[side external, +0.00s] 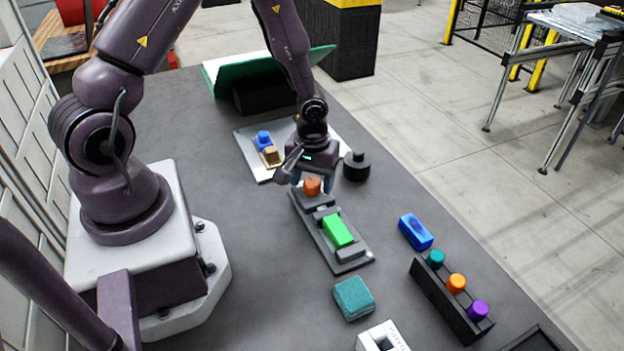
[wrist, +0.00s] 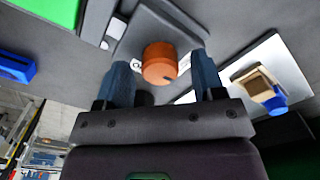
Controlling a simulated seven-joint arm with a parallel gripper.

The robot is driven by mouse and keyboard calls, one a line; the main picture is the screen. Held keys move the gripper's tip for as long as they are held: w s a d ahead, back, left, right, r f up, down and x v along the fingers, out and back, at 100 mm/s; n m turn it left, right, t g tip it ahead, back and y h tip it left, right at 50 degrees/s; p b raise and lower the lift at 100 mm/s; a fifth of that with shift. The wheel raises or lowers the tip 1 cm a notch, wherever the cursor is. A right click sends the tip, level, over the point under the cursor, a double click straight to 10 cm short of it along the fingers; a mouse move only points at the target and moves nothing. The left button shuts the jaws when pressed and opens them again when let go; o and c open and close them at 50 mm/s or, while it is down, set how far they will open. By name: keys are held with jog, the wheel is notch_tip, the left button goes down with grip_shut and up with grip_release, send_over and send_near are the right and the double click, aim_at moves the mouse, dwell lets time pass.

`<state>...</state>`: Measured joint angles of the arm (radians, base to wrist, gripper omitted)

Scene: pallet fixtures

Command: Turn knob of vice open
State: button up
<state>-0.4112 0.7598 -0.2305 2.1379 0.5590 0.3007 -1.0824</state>
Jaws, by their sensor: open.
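The vice (side external: 332,236) is a grey fixture on the dark table, with a green block (side external: 338,231) between its jaws. Its orange-red knob (side external: 312,186) stands at the far end of the fixture. My gripper (side external: 311,187) is at the knob, pointing down, with its blue fingers apart. In the wrist view the knob (wrist: 159,64) shows between and slightly beyond the two fingertips (wrist: 160,68), with a visible gap to each finger. The green block (wrist: 45,10) shows at the top left of the wrist view. I cannot tell the exact finger height against the knob.
A pale plate (side external: 247,150) with blue and tan blocks lies behind the gripper. A black round part (side external: 356,166) stands close on the right. A blue block (side external: 416,231), a rack (side external: 440,298) with coloured pegs and a teal block (side external: 353,298) lie nearer the front.

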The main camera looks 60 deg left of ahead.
jog(key=shift+f, duration=0.25)
jog(key=c, duration=0.9)
jog(key=shift+c, duration=0.2)
